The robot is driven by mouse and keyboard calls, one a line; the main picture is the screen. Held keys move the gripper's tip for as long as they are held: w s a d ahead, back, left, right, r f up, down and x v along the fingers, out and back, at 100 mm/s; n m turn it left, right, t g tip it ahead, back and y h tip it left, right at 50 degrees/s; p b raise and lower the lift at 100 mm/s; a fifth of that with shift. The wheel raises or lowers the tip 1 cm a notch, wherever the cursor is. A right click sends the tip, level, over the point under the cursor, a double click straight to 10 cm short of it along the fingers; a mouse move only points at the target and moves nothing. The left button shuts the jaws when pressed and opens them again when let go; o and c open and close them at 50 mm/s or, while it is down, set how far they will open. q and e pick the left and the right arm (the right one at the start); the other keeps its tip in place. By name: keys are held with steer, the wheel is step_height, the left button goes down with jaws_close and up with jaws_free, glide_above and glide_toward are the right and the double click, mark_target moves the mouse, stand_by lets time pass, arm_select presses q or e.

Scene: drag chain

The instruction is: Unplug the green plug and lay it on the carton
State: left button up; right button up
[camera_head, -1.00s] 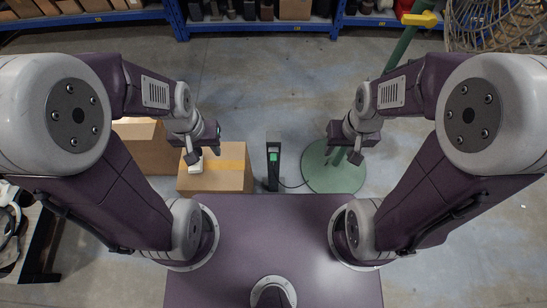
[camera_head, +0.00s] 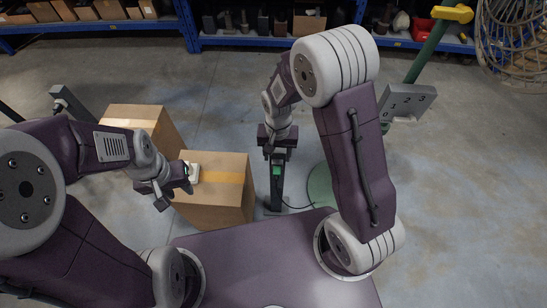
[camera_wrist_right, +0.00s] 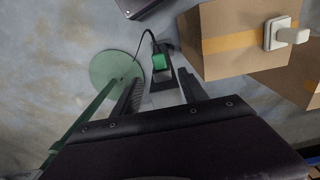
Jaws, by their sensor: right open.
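The green plug (camera_head: 277,171) sits at the top of a dark upright post (camera_head: 275,195); it also shows in the right wrist view (camera_wrist_right: 160,62), with a black cable beside it. My right gripper (camera_head: 277,154) is over the post, its open fingers (camera_wrist_right: 160,92) spread on either side in the wrist picture, with the plug beyond the tips. The front carton (camera_head: 225,205), tan with an orange tape strip, stands left of the post and shows in the wrist view (camera_wrist_right: 225,55). My left gripper (camera_head: 176,191) looks open and empty by the carton's left edge.
A green round base (camera_head: 320,188) is right of the post.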

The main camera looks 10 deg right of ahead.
mark_target(277, 169)
step_height(277, 169, down, 9)
steer(key=shift+r+b, duration=0.1)
steer(key=shift+b, duration=1.15)
jaws_close()
